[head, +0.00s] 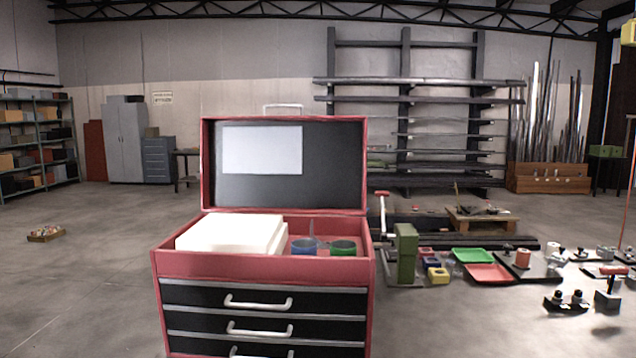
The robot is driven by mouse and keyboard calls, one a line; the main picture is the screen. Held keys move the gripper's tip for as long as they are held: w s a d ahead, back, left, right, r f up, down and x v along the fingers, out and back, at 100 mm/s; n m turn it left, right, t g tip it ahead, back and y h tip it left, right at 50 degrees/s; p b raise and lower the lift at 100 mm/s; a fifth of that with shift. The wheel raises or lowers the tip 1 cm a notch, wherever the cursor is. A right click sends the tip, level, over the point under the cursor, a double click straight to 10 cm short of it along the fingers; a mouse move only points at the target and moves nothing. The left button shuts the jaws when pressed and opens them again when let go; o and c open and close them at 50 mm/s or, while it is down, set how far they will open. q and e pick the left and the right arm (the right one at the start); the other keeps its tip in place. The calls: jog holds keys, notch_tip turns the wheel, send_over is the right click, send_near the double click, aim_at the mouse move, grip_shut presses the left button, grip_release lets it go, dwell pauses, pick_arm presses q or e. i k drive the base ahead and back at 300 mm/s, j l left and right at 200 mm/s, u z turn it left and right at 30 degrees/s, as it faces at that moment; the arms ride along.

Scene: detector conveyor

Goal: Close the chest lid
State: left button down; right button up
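A red tool chest (262,266) with black drawers and white handles stands in front of me, a little left of the middle. Its lid (334,163) is open and stands about upright at the back. The lid's inside is dark with a pale sheet (262,150) on it, and a white handle (283,107) shows above its top edge. In the open top lie a white block (230,234), a blue round item (304,246) and a green round item (343,248). Neither of my grippers is in view.
To the right on the floor are a green vise-like tool (405,245), a green tray (473,255), a red tray (489,274) and several small parts. A small box (45,234) lies far left. The floor left of the chest is mostly clear.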

aim_at(301, 164)
jog(key=i+j, duration=0.4)
jog(key=i, duration=0.2)
jog(key=i+j, duration=0.45)
jog(key=i, duration=0.2)
